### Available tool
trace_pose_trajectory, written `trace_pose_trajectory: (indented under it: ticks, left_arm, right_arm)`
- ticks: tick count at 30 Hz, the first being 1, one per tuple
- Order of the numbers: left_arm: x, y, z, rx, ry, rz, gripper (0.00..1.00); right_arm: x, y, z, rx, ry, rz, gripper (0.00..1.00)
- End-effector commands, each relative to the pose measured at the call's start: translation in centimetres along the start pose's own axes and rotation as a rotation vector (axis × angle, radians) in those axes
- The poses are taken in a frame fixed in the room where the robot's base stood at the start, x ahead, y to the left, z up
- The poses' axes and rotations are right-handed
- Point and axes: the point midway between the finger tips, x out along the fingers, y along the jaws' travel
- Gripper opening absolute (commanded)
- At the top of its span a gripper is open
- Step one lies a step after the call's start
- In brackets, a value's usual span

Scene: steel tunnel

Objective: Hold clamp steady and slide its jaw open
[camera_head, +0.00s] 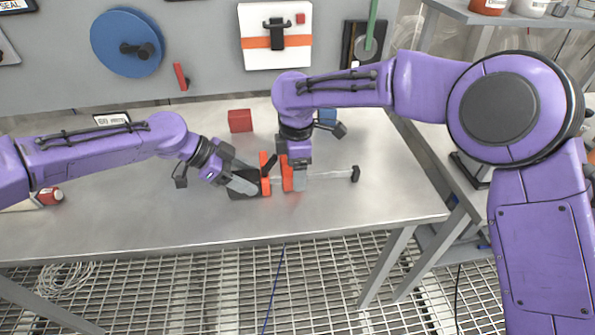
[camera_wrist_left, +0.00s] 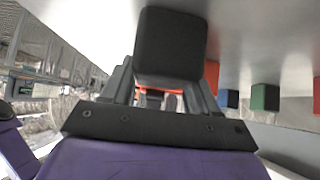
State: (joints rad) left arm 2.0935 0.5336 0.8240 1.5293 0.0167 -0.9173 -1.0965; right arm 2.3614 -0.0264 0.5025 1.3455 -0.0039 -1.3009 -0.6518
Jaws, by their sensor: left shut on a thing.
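The clamp lies on the steel table in the head view, with a dark block-like end (camera_head: 243,178), two upright orange jaws (camera_head: 265,172) and a thin metal bar (camera_head: 330,175) running right to a black end piece. My left gripper (camera_head: 243,184) is shut on the dark end. In the left wrist view that dark block (camera_wrist_left: 170,45) sits between the fingers, with orange parts of the clamp behind it. My right gripper (camera_head: 298,178) points down at the right-hand orange jaw, over the bar. Its fingertips are partly hidden, so I cannot tell whether it grips the jaw.
A red block (camera_head: 240,121) and a blue block (camera_head: 327,116) stand behind the clamp. A green block (camera_wrist_left: 265,97) shows in the left wrist view. A grey wall panel rises behind the table. The front table surface is mostly clear.

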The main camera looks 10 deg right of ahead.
Motion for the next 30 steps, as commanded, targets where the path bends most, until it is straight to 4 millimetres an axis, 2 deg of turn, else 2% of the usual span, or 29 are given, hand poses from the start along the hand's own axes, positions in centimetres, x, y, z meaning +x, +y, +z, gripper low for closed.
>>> trace_pose_trajectory:
  ticks: [4, 11, 18, 23, 30]
  left_arm:
    - [-0.1, 0.0, -0.1, 0.001, 0.002, -0.002, 0.23]
    - [-0.1, 0.0, -0.1, 0.001, 0.002, -0.002, 0.23]
    - [-0.1, 0.0, -0.1, 0.001, 0.002, -0.001, 0.23]
    - [-0.1, 0.0, -0.1, 0.001, 0.001, -0.001, 0.23]
    - [-0.1, 0.0, -0.1, 0.001, 0.001, -0.001, 0.23]
  right_arm:
    - [1.1, 0.0, 0.0, 0.000, 0.000, 0.000, 0.72]
    - [1.2, 0.0, 0.0, 0.000, 0.000, 0.000, 0.72]
    - [1.1, 0.0, 0.0, 0.000, -0.001, 0.001, 0.00]
    - [1.1, 0.1, 1.1, 0.002, -0.002, 0.001, 0.00]
    - [1.1, 0.1, 6.2, 0.004, -0.002, 0.001, 0.00]
